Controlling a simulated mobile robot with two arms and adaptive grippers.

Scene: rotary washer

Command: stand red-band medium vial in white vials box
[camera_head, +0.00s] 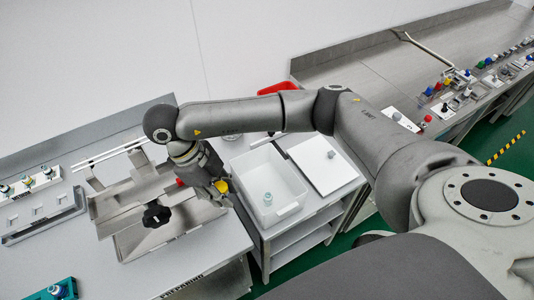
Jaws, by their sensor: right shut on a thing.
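The white box (249,166) stands open on the bench in the middle, with one clear vial (267,198) upright inside; no band colour can be made out on it. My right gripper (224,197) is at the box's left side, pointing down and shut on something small. The held thing is mostly hidden by the gripper and too small to identify. I cannot pick out a red band. My left gripper is not in view.
A metal washer with a black knob (156,214) stands left of the box. A rack of vials (27,190) is at far left, a teal holder (50,291) lower left. A white plate (322,164) lies right of the box, a red bin (277,88) behind.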

